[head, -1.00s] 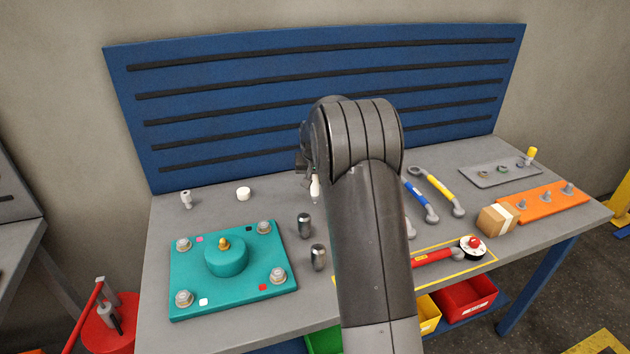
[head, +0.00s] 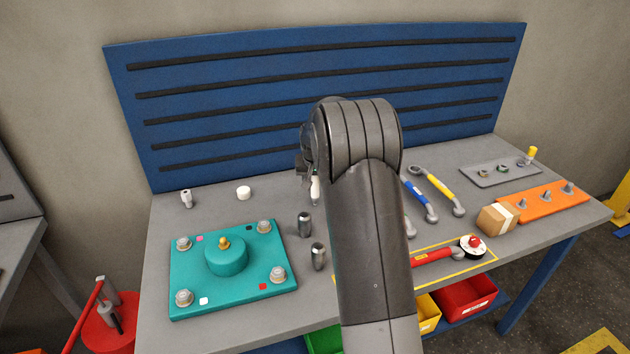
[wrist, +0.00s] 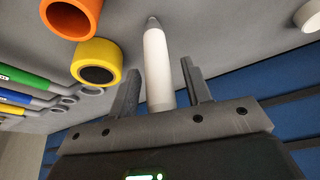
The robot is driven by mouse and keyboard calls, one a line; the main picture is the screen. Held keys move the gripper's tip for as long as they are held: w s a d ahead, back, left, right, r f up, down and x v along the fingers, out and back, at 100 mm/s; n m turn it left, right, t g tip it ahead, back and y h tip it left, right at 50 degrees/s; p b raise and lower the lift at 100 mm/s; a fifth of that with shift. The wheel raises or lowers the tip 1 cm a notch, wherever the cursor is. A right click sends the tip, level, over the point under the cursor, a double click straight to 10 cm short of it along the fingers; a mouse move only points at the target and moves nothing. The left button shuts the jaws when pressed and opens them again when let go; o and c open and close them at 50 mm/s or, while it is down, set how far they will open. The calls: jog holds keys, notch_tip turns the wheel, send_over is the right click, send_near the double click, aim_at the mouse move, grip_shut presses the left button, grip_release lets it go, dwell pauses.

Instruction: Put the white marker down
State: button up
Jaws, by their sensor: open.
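The white marker (wrist: 157,62) is a slim white cylinder with a grey tip, between the two fingers of my gripper (wrist: 160,70) in the wrist view. The fingers are open, with a gap on each side of the marker. Its grey tip points towards the grey bench top, and whether it touches the surface is hard to tell. In the head view the marker (head: 315,188) shows as a small white upright piece at the left edge of my arm, which hides most of the gripper.
An orange ring (wrist: 72,14) and a yellow ring (wrist: 97,62) stand close to the marker. Wrenches (head: 437,190) lie to the right. A teal plate (head: 190,260) and two dark cylinders (head: 305,224) are at front left. The blue back panel (head: 230,70) rises behind.

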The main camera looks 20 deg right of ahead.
jog(key=s+a+r, duration=0.2)
jog(key=s+r, duration=0.4)
jog(key=r, duration=0.2)
jog(key=s+a+r, duration=0.3)
jog(key=s+r, duration=0.4)
jog(key=r, duration=0.2)
jog(key=s+a+n, duration=0.1)
jog(key=s+a, duration=0.2)
jog(key=s, duration=1.3)
jog(key=s+a+n+t+y, duration=0.1)
jog(key=s+a, duration=0.3)
jog(key=s, duration=1.2)
jog(key=shift+a+f+n, duration=0.15)
jog(key=shift+f+n, duration=0.3)
jog(key=shift+n, duration=0.35)
